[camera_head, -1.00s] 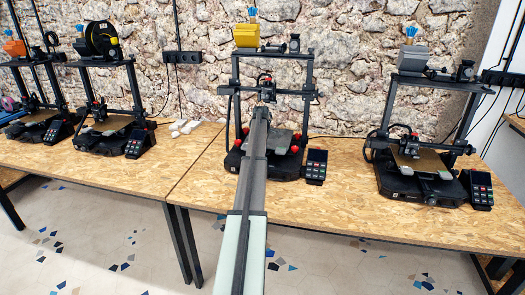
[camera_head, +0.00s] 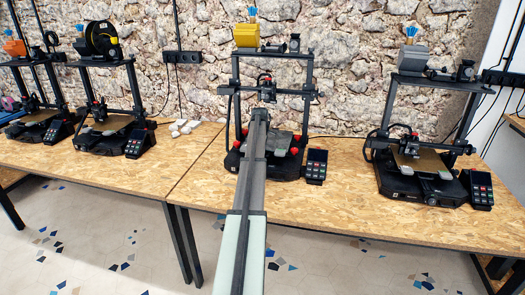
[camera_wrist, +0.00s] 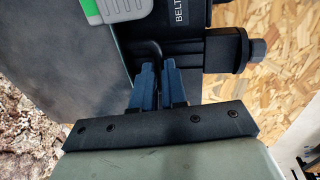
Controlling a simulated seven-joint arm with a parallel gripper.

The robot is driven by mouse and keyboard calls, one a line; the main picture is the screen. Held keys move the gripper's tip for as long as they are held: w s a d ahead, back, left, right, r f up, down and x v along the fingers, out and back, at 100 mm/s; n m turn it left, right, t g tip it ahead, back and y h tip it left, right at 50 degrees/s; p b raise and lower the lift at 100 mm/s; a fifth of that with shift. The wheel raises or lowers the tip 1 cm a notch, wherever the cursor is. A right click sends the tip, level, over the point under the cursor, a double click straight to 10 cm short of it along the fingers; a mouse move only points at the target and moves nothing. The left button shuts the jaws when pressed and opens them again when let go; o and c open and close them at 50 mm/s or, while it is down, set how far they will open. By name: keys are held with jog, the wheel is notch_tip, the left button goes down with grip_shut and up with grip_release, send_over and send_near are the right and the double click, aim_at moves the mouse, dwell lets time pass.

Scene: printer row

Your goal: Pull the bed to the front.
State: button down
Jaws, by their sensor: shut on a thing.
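The middle printer (camera_head: 309,72) has a grey bed (camera_head: 281,142) with red knobs near its corners. My arm crosses in front and hides much of the bed. My gripper (camera_head: 261,112) is at the far end of the arm, but its fingers are too small to make out there. In the wrist view the two blue fingers of my gripper (camera_wrist: 159,68) are close together around a dark bent piece at the front edge of the bed (camera_wrist: 75,55), perhaps a handle. The exact contact is partly hidden.
A black belt knob (camera_wrist: 225,50) sits close beside the fingers. A control screen (camera_head: 315,166) stands right of the middle printer. Another printer (camera_head: 425,175) is further right, and others are on the left. The wooden tabletop (camera_head: 330,210) in front is clear.

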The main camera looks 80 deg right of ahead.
jog(key=a, duration=1.3)
jog(key=shift+a, duration=0.15)
jog(key=c, duration=1.5)
grip_release()
jog(key=o, duration=0.3)
jog(key=shift+o, duration=0.2)
jog(key=shift+r, duration=0.15)
notch_tip(320, 180, up, 13)
jog(key=a, duration=0.2)
jog(key=shift+r, duration=0.15)
jog(key=shift+a+r, duration=0.1)
jog(key=shift+a, duration=0.05)
